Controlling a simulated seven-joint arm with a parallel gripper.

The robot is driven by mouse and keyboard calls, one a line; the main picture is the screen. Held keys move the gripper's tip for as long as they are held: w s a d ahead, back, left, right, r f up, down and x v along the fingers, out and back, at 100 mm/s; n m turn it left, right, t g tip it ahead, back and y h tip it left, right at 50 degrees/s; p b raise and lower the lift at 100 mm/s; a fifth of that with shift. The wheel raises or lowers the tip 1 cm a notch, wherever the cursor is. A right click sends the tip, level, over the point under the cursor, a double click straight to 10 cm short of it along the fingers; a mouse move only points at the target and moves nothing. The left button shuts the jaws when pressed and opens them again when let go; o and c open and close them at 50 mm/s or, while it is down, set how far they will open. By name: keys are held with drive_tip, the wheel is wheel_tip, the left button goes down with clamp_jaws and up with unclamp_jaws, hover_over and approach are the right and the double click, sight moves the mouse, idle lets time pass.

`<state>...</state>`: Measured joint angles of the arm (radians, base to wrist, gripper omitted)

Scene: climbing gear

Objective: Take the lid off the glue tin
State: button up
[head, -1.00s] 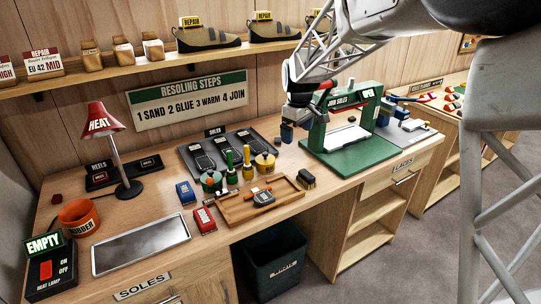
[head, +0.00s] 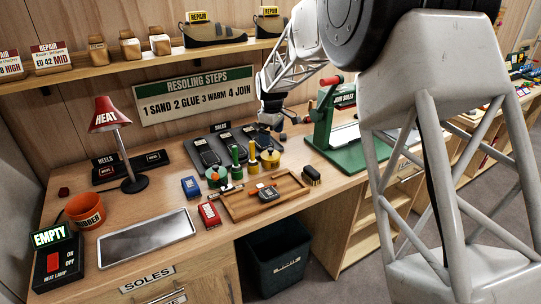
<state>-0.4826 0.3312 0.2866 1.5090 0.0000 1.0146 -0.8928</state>
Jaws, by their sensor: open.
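Two squat lidded tins stand together at the middle of the bench: a yellow tin (head: 269,159) with a knobbed lid, and a green tin (head: 216,177) with an orange-toned top. Their labels are too small to read, so I cannot tell which holds glue. Both look closed. A green bottle (head: 236,156) and a yellow bottle (head: 253,158) stand between them. My gripper (head: 271,127) is open and empty, just behind and above the yellow tin, apart from it as far as I can see. Its fingertips are small and partly unclear.
A wooden tray (head: 262,200) with a small dark device lies in front of the tins. Black soles (head: 206,152) lie on a mat behind. A green press (head: 335,125) stands right. A red block (head: 209,214), a blue block (head: 190,187) and a brush (head: 311,175) are near.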

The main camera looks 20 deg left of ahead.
sight(271, 149)
drive_tip(key=shift+f, duration=1.3)
drive_tip(key=shift+f, duration=2.6)
drive_tip(key=c, duration=0.8)
drive_tip(key=shift+r, duration=0.15)
drive_tip(key=shift+r, duration=1.4)
drive_tip(key=shift+s+r, duration=0.3)
drive_tip(key=s+d, duration=0.2)
drive_tip(key=s, duration=0.2)
drive_tip(key=s+d+r, duration=0.1)
drive_tip(key=s+d, duration=0.1)
drive_tip(key=s, duration=0.3)
drive_tip(key=s+d, duration=0.3)
drive_tip(key=s, duration=0.1)
drive_tip(key=shift+s+d+r, duration=0.1)
drive_tip(key=shift+s+r, duration=0.05)
drive_tip(key=shift+s, duration=0.2)
